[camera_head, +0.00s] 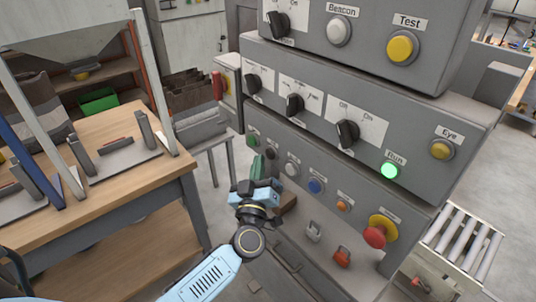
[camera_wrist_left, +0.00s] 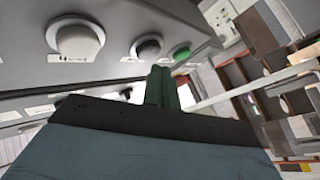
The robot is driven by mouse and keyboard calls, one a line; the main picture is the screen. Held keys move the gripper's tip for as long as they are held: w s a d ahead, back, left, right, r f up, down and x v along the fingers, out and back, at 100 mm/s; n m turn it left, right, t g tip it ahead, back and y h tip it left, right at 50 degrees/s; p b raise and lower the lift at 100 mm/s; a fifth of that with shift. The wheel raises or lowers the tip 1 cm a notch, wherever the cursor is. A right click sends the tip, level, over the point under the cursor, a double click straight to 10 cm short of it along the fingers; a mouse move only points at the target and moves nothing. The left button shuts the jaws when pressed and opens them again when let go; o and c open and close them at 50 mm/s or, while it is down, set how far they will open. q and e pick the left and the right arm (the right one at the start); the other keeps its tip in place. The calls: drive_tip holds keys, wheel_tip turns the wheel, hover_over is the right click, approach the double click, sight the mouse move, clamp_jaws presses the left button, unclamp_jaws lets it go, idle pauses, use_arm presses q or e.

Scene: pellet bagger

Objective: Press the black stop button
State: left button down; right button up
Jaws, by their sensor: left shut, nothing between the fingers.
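The black stop button (camera_head: 271,154) is in the lower row of the grey control panel, partly hidden by my left gripper. It also shows in the left wrist view (camera_wrist_left: 148,46), between a white button (camera_wrist_left: 78,40) and a green button (camera_wrist_left: 182,52). My left gripper (camera_head: 260,160) is shut and empty, its dark green fingers pointing at the panel. In the left wrist view the fingertips (camera_wrist_left: 161,72) appear just below the black and green buttons. I cannot tell whether they touch the panel. My right gripper is not in view.
The panel row also holds a blue button (camera_head: 315,186), an orange button (camera_head: 342,206) and a red mushroom button (camera_head: 376,236). Black rotary knobs and a lit green lamp (camera_head: 389,170) sit above. A wooden bench (camera_head: 110,185) stands left, a roller conveyor (camera_head: 462,240) right.

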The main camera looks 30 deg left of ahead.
use_arm(q)
drive_tip(key=shift+w, duration=0.15)
idle(0.5)
drive_tip(key=shift+w+d, duration=0.15)
drive_tip(key=shift+w, duration=0.15)
drive_tip(key=shift+w+d, duration=0.1)
drive_tip(key=shift+w, duration=0.15)
idle(0.6)
drive_tip(key=shift+s+a+p, duration=0.25)
drive_tip(key=shift+s+p, duration=0.45)
drive_tip(key=shift+s, duration=0.1)
drive_tip(key=s+p, duration=0.1)
drive_tip(key=s+a+p, duration=0.1)
drive_tip(key=s, duration=0.1)
drive_tip(key=s+a, duration=0.1)
drive_tip(key=s, duration=0.1)
drive_tip(key=shift+s+a+p, duration=0.15)
drive_tip(key=shift+s+p, duration=0.05)
drive_tip(key=shift+p, duration=0.2)
